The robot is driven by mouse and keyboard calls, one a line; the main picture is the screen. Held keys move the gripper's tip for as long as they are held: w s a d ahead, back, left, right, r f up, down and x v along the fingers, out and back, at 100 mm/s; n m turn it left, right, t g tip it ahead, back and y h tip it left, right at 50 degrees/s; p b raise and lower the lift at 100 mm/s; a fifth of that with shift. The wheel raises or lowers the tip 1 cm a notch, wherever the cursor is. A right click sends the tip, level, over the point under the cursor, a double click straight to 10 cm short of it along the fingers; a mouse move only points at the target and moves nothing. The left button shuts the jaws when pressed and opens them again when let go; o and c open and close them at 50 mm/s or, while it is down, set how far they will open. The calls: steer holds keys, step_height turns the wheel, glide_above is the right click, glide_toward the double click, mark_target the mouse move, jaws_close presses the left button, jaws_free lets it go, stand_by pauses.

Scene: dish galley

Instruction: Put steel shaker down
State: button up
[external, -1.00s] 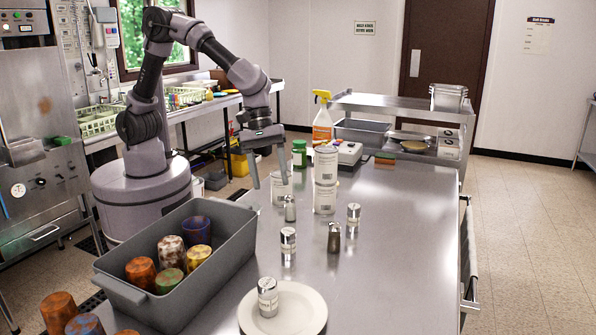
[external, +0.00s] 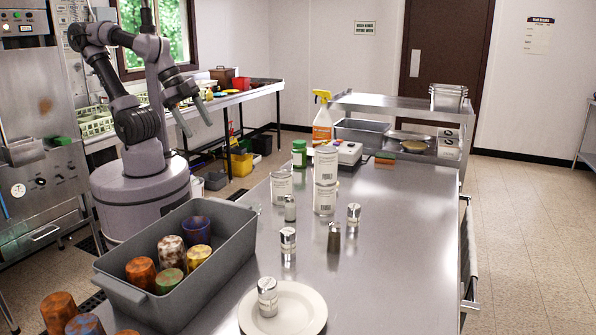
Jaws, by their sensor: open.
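A small steel shaker (external: 290,208) stands upright on the steel table (external: 400,240), just in front of a white labelled can. A second, darker metal shaker (external: 334,238) stands upright nearer the camera; I cannot tell which one the task means. My gripper (external: 197,126) is open and empty. It hangs in the air to the left of the table's far part, well away from both shakers, with its fingers pointing down.
Labelled shakers stand nearby (external: 288,240), (external: 353,215), and one (external: 267,297) is on a white plate (external: 308,312). White cans (external: 325,185) stand behind. A grey bin (external: 228,262) holds several coloured cups. The table's right side is clear.

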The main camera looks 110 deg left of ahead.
steer(key=w+d+f+n+g+h, duration=0.35)
steer(key=d+f+n+h, duration=0.2)
steer(key=f+n, duration=0.2)
steer(key=n+t+h+b, duration=0.3)
steer(key=n+t+h, duration=0.35)
steer(key=n, duration=1.65)
glide_toward(288, 240)
steer(key=s+a+t+y, duration=0.1)
steer(key=s+a, duration=0.5)
steer(key=b+x, duration=0.1)
steer(key=x, duration=0.4)
steer(key=b+x, duration=0.2)
steer(key=x, duration=0.4)
steer(key=r+b+x, duration=0.1)
steer(key=b+x, duration=0.1)
steer(key=x, duration=0.3)
steer(key=shift+w+d, duration=0.35)
steer(key=shift+d, duration=0.1)
steer(key=shift+r+t, duration=0.1)
steer(key=shift+t, duration=0.2)
jaws_close()
